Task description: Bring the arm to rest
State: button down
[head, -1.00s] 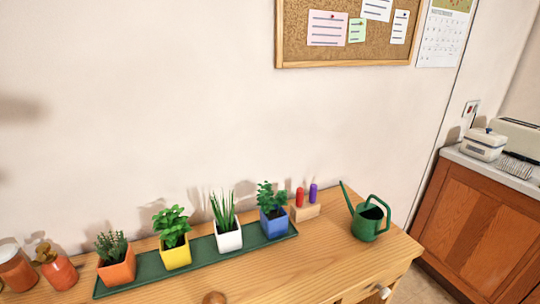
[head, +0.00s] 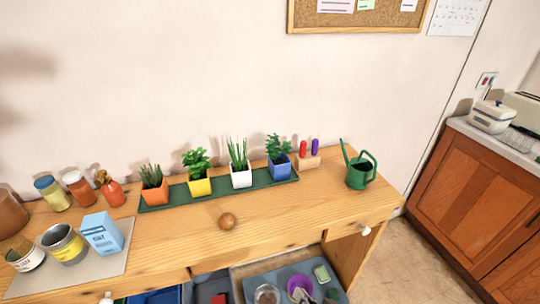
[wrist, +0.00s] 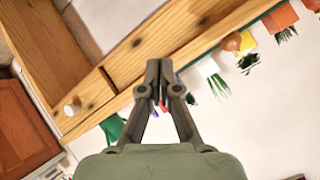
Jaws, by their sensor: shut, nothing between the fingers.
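My gripper (wrist: 159,75) shows in the wrist view only, with its two fingers together and nothing between them. Beyond it in that view lies the wooden dresser top (wrist: 115,55), seen upside down and tilted, with a drawer knob (wrist: 72,106). The gripper appears apart from everything. In the head view the arm is not visible. There the dresser top (head: 285,228) carries a green tray (head: 220,191) with orange, yellow, white and blue pots of plants.
A green watering can (head: 360,172) stands at the right. A wooden block (head: 306,162) holds a red and a purple peg. Jars, a tin (head: 64,246) and a blue carton (head: 101,233) stand at the left. An open drawer (head: 290,280) holds small items below.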

jog(key=s+a+r+n+t+h+p, duration=0.1)
jog(key=s+a+r+n+h+p, duration=0.15)
jog(key=a+r, duration=0.4)
jog(key=s+a+r+n+t+h+p, duration=0.1)
jog(key=s+a+r, duration=0.2)
jog(key=r, duration=0.6)
notch_tip(320, 180, up, 38)
jog(key=p, duration=3.7)
jog(key=shift+r+h, duration=0.25)
jog(key=shift+h, duration=0.1)
jog(key=shift+d+f, duration=0.1)
